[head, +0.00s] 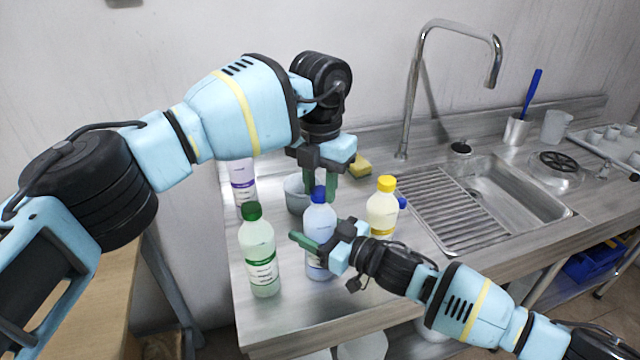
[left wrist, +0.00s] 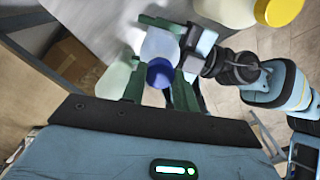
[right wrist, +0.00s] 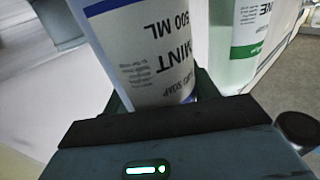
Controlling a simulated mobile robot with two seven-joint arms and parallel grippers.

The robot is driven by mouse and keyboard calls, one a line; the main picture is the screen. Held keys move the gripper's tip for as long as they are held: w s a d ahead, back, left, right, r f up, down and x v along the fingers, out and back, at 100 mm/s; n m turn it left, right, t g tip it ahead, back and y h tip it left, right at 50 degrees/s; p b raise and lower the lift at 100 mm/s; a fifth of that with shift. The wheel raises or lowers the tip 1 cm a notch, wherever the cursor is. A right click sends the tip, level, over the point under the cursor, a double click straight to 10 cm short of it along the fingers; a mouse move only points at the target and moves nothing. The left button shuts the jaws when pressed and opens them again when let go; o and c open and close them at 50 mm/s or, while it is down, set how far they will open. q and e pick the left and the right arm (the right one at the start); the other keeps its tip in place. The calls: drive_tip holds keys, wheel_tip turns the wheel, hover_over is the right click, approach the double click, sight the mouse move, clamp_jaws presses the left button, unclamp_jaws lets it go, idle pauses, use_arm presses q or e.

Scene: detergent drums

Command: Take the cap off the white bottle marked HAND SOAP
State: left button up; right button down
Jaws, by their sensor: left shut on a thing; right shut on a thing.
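The white bottle (head: 319,226) with a blue cap (head: 318,194) stands upright on the steel counter. In the right wrist view its label (right wrist: 165,60) shows "500 ML", "MINT" and part of "SOAP". My right gripper (head: 312,246) is shut on its body from the right, with one green finger across the front. My left gripper (head: 320,188) comes down from above and is shut on the blue cap. The left wrist view shows the cap (left wrist: 160,73) between the two green fingers, still on the bottle.
A green-capped bottle (head: 259,255) stands close on the left, and a yellow-capped bottle (head: 381,212) on the right. The sink (head: 500,200) is at the right.

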use_arm(q)
drive_tip(key=n, duration=0.9)
drive_tip(key=shift+n, duration=0.4)
drive_tip(key=n, duration=0.4)
drive_tip(key=shift+n, duration=0.3)
drive_tip(key=n, duration=0.4)
drive_tip(key=shift+n, duration=0.4)
drive_tip(key=shift+r, duration=0.25)
drive_tip(key=shift+r, duration=0.95)
